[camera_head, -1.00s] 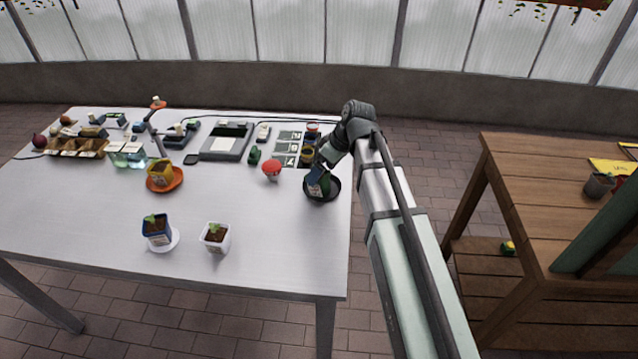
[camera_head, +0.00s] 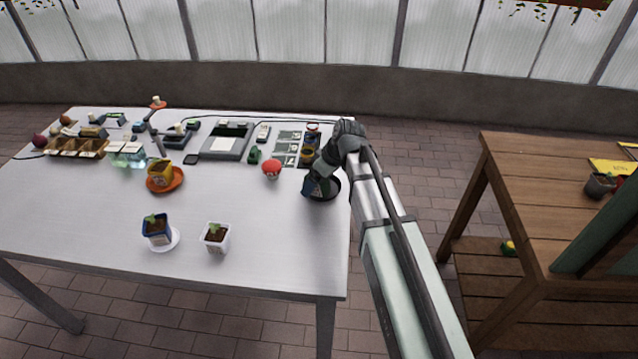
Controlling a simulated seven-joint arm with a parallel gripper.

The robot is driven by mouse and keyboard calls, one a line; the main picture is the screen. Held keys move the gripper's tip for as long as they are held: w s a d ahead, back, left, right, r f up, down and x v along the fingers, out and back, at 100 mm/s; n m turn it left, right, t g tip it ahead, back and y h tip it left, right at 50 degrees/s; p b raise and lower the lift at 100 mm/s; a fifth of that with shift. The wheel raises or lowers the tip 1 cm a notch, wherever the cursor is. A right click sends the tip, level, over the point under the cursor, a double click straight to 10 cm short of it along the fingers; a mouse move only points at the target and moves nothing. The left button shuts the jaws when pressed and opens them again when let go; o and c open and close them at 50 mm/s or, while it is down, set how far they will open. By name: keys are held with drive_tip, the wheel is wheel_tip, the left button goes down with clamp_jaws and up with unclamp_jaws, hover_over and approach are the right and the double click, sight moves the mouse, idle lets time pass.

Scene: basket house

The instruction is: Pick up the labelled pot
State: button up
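Several small pots with plants stand on the white table. A dark pot with a pale label (camera_head: 311,184) is in a black saucer (camera_head: 335,193) near the table's right edge. My gripper (camera_head: 320,176) is right at this pot, coming from above and behind. My wrist hides much of the pot, and the fingers are too small and dark to tell open from shut. A blue pot with a label (camera_head: 156,232) stands on a white saucer (camera_head: 172,243). A white pot (camera_head: 215,238) stands to its right. A yellow pot (camera_head: 160,172) sits on an orange saucer (camera_head: 178,182).
A red-topped object (camera_head: 271,168) stands left of the dark pot. A grey tray device (camera_head: 226,141) and several small items line the back of the table. The front right of the white table (camera_head: 280,245) is clear. A wooden bench (camera_head: 540,200) stands at the right.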

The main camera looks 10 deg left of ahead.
drive_tip(key=c, duration=1.1)
drive_tip(key=shift+o, duration=0.2)
drive_tip(key=shift+r, duration=0.15)
